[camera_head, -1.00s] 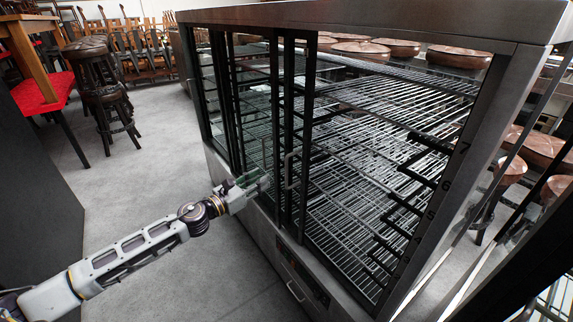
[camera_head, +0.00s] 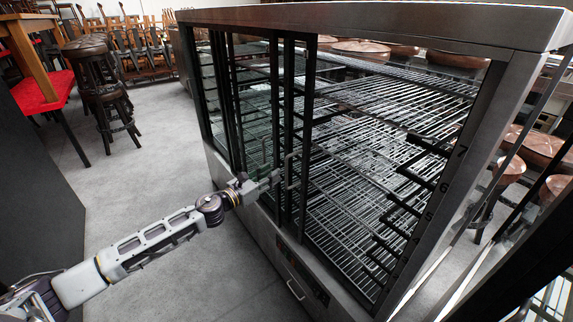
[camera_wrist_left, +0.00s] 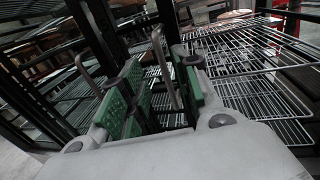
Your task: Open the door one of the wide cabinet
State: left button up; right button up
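The wide cabinet (camera_head: 350,15) is a metal-framed case with wire shelves inside. Two thin bar handles stand on dark uprights mid-front: a right handle (camera_head: 290,171) and a left handle (camera_head: 265,150). My left gripper (camera_head: 272,179) reaches the right handle from the left. In the left wrist view, my left gripper (camera_wrist_left: 150,103) has its green-padded fingers apart, with the right handle (camera_wrist_left: 162,65) between them, closer to the right finger. Contact cannot be told. The left handle (camera_wrist_left: 88,72) is outside the left finger. My right gripper is not in view.
A lower handle (camera_head: 296,290) is on the cabinet's bottom panel. Dark stools (camera_head: 104,95) and a red-seated piece (camera_head: 45,93) stand at the left. Clear grey floor (camera_head: 150,150) lies left of the cabinet. Dark framing (camera_head: 530,255) crosses the lower right.

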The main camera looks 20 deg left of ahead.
pick_arm(q)
jog(key=p+x, duration=0.1)
jog(key=x, duration=0.7)
jog(key=shift+w, duration=0.3)
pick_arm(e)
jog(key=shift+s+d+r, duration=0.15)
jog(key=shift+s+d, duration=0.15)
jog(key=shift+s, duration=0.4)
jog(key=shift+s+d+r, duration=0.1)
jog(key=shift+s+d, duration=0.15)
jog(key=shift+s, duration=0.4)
pick_arm(q)
jog(key=shift+d, duration=0.15)
jog(key=shift+c, duration=0.4)
grip_shut()
